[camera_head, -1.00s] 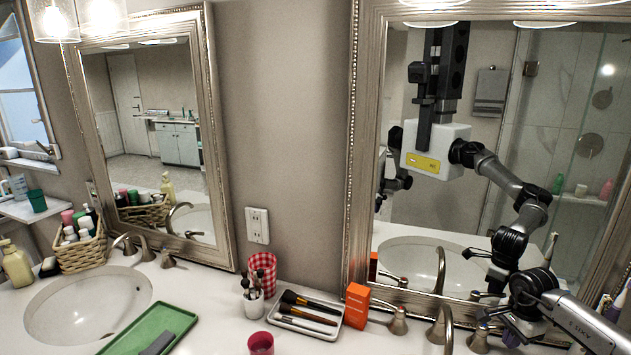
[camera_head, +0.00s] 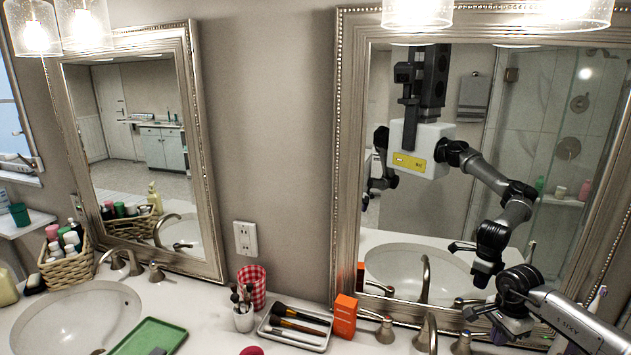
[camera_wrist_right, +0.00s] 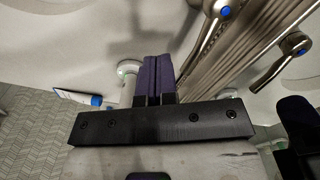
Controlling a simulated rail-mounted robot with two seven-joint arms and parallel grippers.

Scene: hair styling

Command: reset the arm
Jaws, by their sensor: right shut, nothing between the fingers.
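My right arm reaches in from the right in the head view, over the counter's right end by the right sink taps. Its gripper (camera_head: 497,338) points down there, with the fingertips small and partly cut off by the lower edge. In the right wrist view the two purple fingers (camera_wrist_right: 155,76) are pressed together with nothing between them. My left gripper does not show directly.
A brass-coloured faucet (camera_head: 427,335) and tap handle (camera_head: 385,330) stand close left of my right gripper. In the wrist view a white tube (camera_wrist_right: 75,97) lies left of the fingers.

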